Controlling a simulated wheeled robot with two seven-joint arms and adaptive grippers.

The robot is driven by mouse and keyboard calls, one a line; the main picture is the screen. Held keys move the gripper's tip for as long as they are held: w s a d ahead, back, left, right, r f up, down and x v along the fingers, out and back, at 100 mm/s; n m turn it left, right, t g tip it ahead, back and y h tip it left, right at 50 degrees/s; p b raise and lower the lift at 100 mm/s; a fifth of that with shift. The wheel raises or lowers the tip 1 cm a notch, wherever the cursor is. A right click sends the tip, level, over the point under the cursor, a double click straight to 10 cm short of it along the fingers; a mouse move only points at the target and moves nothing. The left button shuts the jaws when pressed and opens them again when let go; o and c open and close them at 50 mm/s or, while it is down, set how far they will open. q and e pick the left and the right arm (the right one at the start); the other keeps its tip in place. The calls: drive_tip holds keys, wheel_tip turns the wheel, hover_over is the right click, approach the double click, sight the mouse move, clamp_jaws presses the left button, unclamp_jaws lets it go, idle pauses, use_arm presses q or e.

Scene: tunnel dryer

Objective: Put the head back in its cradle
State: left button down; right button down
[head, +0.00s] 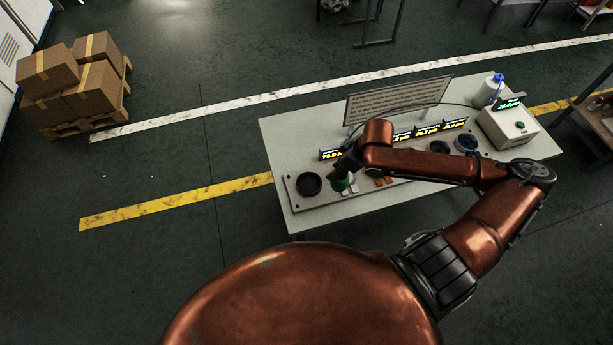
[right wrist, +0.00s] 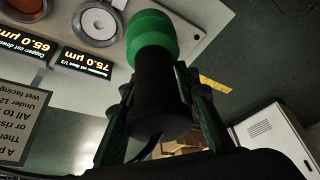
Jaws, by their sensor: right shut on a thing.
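The head is a black cylinder (right wrist: 160,105) with a rounded green end (right wrist: 152,36). My right gripper (right wrist: 160,88) is shut on its black body, with a finger on each side. In the head view, the green end (head: 342,184) shows low over the left part of the long grey panel (head: 395,190), beneath my right gripper (head: 346,166). I cannot tell whether it touches the panel. Just left of it is an empty round black cup (head: 309,184), which may be the cradle. A dark cable (right wrist: 150,146) trails from the head. My left gripper is not in view.
Round samples sit on the panel with lit displays (head: 440,128) behind. A sign (head: 397,100) stands at the back of the white table (head: 275,135). A meter box (head: 507,125) and a white bottle (head: 488,90) stand at right. My right arm hides part of the panel.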

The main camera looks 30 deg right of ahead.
drive_tip(key=shift+w+a+f+p, duration=0.15)
drive_tip(key=shift+w+a+f, duration=0.8)
drive_tip(key=shift+w+f, duration=1.05)
drive_tip(key=shift+w+a+f+p, duration=0.2)
drive_tip(key=shift+w+a+f, duration=0.8)
drive_tip(key=shift+w+f, duration=0.9)
drive_tip(key=shift+w+a+f+p, duration=0.15)
drive_tip(key=shift+w+a+f, duration=0.8)
drive_tip(key=shift+w+f, duration=1.05)
drive_tip(key=c, duration=1.6)
unclamp_jaws()
drive_tip(key=shift+s+f, duration=0.3)
drive_tip(key=shift+s, duration=0.05)
drive_tip(key=shift+o, duration=1)
drive_tip(key=shift+r, duration=0.15)
drive_tip(key=v, duration=1.1)
drive_tip(key=shift+s+r, duration=0.15)
drive_tip(key=shift+r, duration=0.2)
